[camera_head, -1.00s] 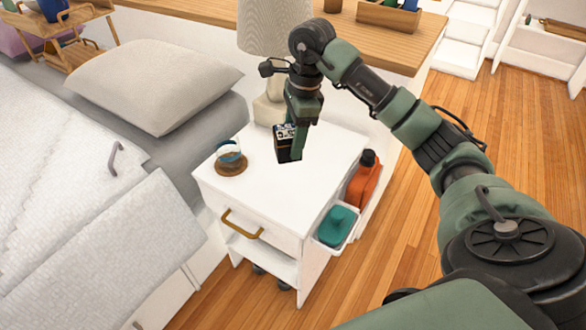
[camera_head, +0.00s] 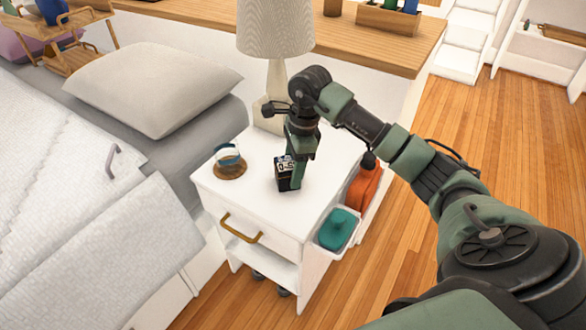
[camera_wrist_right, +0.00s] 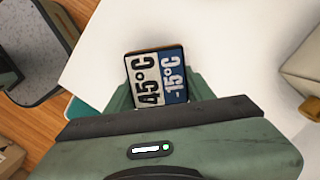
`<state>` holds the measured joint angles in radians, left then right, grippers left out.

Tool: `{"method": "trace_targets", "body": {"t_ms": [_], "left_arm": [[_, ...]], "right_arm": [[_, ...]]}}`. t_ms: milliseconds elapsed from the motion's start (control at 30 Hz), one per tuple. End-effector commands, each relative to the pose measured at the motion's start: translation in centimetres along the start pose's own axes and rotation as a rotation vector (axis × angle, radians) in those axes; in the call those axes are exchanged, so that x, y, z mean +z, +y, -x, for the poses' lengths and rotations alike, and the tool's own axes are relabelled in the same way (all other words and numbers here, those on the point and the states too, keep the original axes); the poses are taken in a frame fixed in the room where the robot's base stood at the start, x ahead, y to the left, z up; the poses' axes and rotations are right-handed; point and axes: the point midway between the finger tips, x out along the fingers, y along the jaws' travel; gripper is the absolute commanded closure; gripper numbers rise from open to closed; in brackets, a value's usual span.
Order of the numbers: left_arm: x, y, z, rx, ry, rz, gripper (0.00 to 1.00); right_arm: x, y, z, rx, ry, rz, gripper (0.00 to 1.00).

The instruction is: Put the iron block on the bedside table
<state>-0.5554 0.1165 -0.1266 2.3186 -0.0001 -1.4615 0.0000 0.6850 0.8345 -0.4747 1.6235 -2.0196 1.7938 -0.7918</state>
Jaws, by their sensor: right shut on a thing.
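The iron block, a small dark block (camera_head: 283,178) with a printed label, is upright between the fingers of my right gripper (camera_head: 293,182). The gripper is shut on it, over the white top of the bedside table (camera_head: 250,197). The block's lower end is at or very near the tabletop; I cannot tell if it touches. In the right wrist view the block (camera_wrist_right: 157,77) shows its "45°C" and "-15°C" label between the green fingers (camera_wrist_right: 160,92). My left gripper is not in view.
A glass (camera_head: 229,157) on a round brown coaster (camera_head: 229,172) stands left of the block. A lamp (camera_head: 275,95) stands at the table's back. A side bin (camera_head: 334,244) holds a teal item, with an orange bottle behind. The front tabletop is clear.

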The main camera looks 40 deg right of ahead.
Motion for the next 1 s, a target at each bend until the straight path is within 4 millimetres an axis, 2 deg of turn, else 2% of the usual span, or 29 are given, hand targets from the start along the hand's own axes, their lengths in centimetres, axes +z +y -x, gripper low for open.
{"method": "trace_targets", "body": {"t_ms": [67, 100, 167, 200, 567, 633, 700, 1000], "left_arm": [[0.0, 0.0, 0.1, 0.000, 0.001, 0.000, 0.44], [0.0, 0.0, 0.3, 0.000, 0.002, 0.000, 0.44], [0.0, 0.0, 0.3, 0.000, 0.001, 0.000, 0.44], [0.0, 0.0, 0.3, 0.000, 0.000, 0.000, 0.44], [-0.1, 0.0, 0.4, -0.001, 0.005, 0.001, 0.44], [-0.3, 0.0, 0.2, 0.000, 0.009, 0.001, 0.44], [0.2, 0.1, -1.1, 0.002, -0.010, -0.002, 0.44], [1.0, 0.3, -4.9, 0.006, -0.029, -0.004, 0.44]], "right_arm": [[0.0, -0.1, 0.0, -0.003, -0.002, 0.000, 1.00], [0.0, 0.0, -0.1, 0.000, 0.001, 0.000, 0.45], [0.0, 0.0, -0.1, 0.000, 0.000, -0.001, 0.28], [0.0, 0.0, -0.1, 0.000, 0.001, -0.001, 0.25], [0.0, 0.0, 0.1, 0.000, 0.000, 0.000, 0.25], [0.0, -0.1, 1.0, -0.003, 0.001, -0.001, 0.25], [0.0, -0.1, 2.2, -0.003, 0.001, -0.001, 0.25], [0.0, -0.1, 8.7, -0.004, 0.000, -0.001, 0.25]]}}
